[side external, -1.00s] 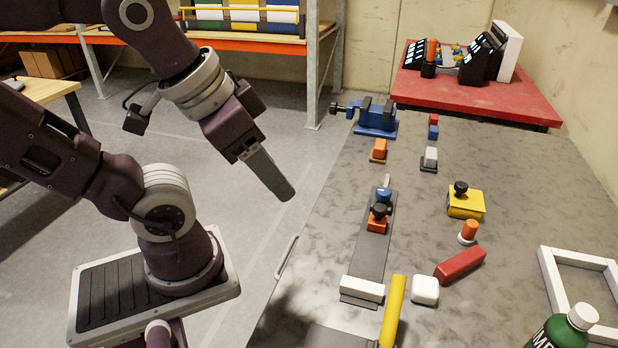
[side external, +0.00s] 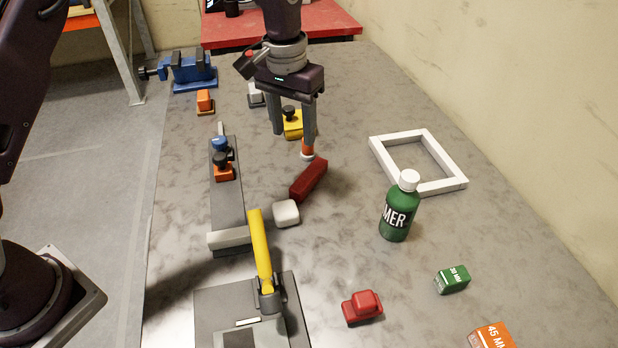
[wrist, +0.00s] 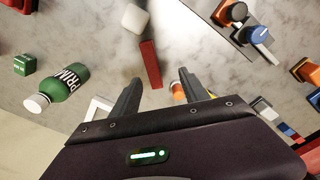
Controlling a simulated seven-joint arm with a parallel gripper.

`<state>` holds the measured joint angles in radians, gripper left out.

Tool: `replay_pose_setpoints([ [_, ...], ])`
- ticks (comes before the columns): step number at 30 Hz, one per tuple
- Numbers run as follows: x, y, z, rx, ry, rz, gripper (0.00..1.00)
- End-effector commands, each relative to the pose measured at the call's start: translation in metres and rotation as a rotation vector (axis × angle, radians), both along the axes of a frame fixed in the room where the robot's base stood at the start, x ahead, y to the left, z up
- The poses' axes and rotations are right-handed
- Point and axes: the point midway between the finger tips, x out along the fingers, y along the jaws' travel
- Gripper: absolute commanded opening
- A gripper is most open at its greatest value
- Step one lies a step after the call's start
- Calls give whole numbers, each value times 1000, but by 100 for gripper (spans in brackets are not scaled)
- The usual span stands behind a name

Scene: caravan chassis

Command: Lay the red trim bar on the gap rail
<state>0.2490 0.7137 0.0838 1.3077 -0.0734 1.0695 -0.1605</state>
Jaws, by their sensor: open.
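The red trim bar (side external: 309,181) lies flat and slantwise on the grey table, beside a white rounded block (side external: 286,213). It also shows in the wrist view (wrist: 151,64), just beyond my fingertips. My gripper (side external: 292,144) is open and empty above the table, behind the bar; in the wrist view its two fingers (wrist: 160,80) stand apart with nothing between them. A long dark grey rail (side external: 226,190) lies left of the bar, carrying a blue-and-orange piece (side external: 222,165) and a pale bar (side external: 229,239) across its front end. I cannot tell for certain that this is the gap rail.
A yellow block (side external: 292,130) and an orange-and-white cylinder (side external: 307,148) stand close to my fingers. A green bottle (side external: 396,210) and white frame (side external: 456,185) are to the right. A yellow handle (side external: 260,250) rises in front; a blue vise (side external: 192,75) stands behind.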

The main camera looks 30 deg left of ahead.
Motion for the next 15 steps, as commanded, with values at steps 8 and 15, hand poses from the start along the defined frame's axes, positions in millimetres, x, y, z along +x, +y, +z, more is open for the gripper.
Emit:
replay_pose_setpoints([
  [8,18,-19,-67,21,54,-9,53],
  [15,17,-26,-109,20,55,-9,53],
])
